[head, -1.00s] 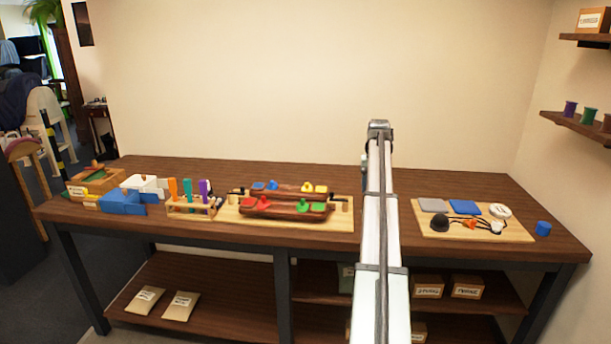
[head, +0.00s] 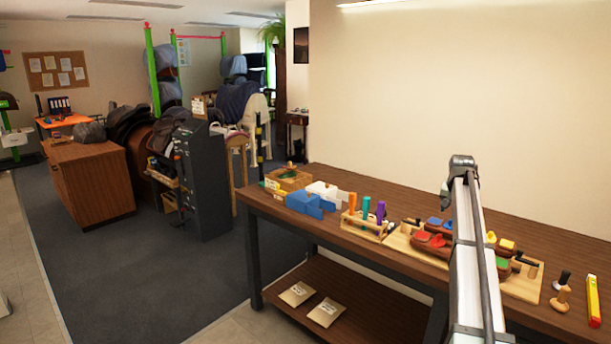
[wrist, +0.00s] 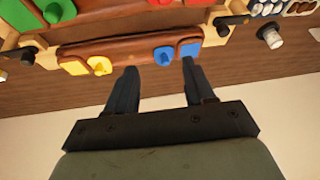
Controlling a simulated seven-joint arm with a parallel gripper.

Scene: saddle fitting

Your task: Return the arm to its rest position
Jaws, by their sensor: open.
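My gripper (wrist: 157,85) is open in the wrist view, with nothing between its two dark fingers. Beyond the fingertips lies a brown saddle-shaped piece (wrist: 130,48) carrying yellow and blue parts, with a wooden board around it. In the head view my arm rises from the bottom right, and the gripper itself cannot be made out there. The saddle pieces on the board (head: 520,285) carry red, blue, yellow and green parts. My arm hides part of them.
The dark wooden bench (head: 350,185) also holds a rack (head: 365,226) of coloured handles, blue and white blocks (head: 304,203), a wooden box (head: 288,178) and a yellow level (head: 593,300). Two packets (head: 297,293) lie on the lower shelf. Open carpet is at left.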

